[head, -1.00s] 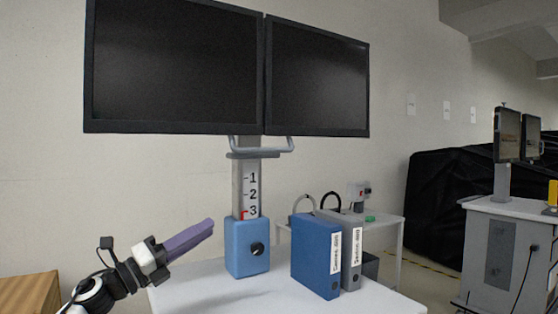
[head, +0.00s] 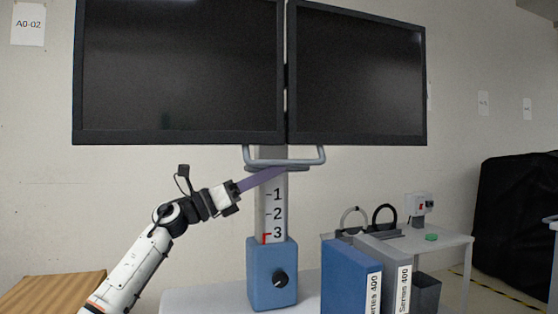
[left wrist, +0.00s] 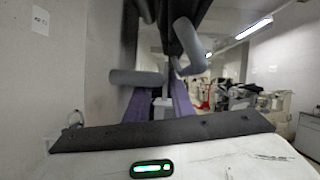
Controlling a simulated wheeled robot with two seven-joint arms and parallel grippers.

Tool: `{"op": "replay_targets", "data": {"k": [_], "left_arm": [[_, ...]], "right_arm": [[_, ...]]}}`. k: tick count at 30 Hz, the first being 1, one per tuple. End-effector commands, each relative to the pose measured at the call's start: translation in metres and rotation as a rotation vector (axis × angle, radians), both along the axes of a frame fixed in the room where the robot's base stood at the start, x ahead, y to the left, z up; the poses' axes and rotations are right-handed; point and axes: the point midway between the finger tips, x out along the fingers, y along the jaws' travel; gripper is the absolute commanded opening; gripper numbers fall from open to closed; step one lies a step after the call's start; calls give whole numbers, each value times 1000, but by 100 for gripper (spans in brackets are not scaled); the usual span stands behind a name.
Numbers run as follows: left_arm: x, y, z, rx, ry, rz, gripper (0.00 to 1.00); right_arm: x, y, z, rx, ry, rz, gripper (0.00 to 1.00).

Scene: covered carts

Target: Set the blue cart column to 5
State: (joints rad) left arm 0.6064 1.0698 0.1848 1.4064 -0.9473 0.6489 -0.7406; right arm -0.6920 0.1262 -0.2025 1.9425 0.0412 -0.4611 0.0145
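The blue cart's column (head: 262,205) rises from a blue housing (head: 270,262) with a black knob (head: 281,279). Its scale shows 1, 2 and 3, with a red marker (head: 265,238) beside the 3. A grey handle (head: 313,158) sits under the two monitors; it also shows in the left wrist view (left wrist: 137,78). My left gripper (head: 278,172) has its purple fingertips at the column's top, just under the handle. In the left wrist view its fingers (left wrist: 163,92) are apart, with a pale upright part between them. Contact is unclear. My right gripper is out of view.
Two large dark monitors (head: 180,70) top the column. A blue binder (head: 349,280) and a grey binder (head: 398,270) stand right of the housing on the white cart top (head: 205,301). A wooden box (head: 50,292) is at lower left.

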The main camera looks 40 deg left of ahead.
Motion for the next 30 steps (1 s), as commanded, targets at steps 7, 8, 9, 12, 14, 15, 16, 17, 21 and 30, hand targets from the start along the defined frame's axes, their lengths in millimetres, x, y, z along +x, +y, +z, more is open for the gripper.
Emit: {"op": "replay_targets", "data": {"k": [7,8,9,12,14,15,16,17,21,30], "left_arm": [[20,-8,10,-2,-1,0,22],[21,-8,10,-1,-1,0,22],[22,-9,10,-1,-1,0,22],[22,-9,9,-1,-1,0,22],[22,-9,9,-1,-1,0,22],[22,-9,9,-2,0,1,22],[22,-9,9,-1,0,0,22],[22,-9,9,-1,-1,0,22],[22,-9,9,-1,1,1,0],[22,-8,20,-1,-2,0,0]], "right_arm": [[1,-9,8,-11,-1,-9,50],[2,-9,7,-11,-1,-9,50],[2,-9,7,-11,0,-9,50],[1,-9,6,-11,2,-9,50],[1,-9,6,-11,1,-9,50],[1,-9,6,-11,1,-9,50],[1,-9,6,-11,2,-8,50],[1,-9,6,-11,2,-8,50],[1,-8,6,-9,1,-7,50],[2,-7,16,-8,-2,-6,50]]}}
